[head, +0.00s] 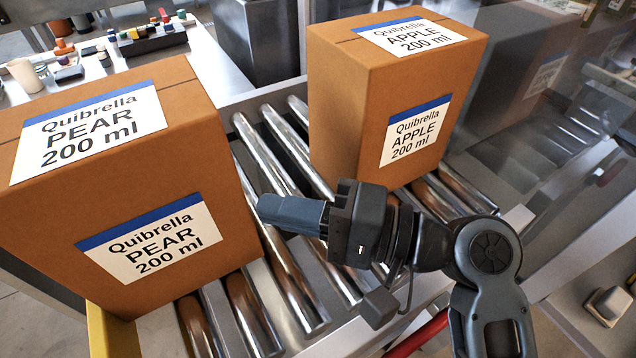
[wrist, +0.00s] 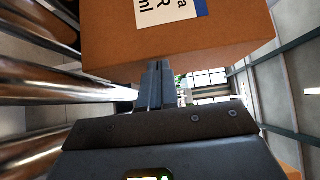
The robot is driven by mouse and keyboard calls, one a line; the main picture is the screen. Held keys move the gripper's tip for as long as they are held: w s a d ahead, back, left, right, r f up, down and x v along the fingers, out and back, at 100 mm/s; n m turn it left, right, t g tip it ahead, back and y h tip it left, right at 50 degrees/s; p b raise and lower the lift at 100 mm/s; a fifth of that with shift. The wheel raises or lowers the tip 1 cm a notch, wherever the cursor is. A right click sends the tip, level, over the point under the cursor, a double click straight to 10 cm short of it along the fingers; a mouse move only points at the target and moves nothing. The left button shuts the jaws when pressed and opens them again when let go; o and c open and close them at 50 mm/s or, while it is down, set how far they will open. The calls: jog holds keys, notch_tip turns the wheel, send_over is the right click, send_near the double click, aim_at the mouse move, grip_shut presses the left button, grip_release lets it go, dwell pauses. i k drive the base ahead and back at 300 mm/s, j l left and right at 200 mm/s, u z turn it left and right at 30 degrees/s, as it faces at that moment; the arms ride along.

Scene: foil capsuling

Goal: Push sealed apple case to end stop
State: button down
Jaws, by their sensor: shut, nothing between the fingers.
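The apple case (head: 392,98), a brown carton labelled Quibrella APPLE 200 ml, stands upright on the roller conveyor (head: 282,170) right of centre in the head view. Its top looks closed. The pear case (head: 122,180), a similar carton, stands upright on the rollers at the left. My gripper (head: 262,212) is shut and empty, between the two cases above the rollers, with its tips pointing left at the pear case. In the wrist view the shut fingers (wrist: 156,84) are in front of a case with a partly seen label ending in R (wrist: 185,45). Contact cannot be told.
A yellow piece (head: 110,335) sits at the conveyor's near left end. A table at the upper left holds several small bottles and a dark rack (head: 150,40). A clear panel (head: 540,90) stands right of the apple case. Bare rollers lie between the cases.

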aim_at(388, 90)
jog(key=k+l, duration=0.1)
jog(key=l, duration=0.55)
jog(key=k+l, duration=0.1)
jog(key=l, duration=0.5)
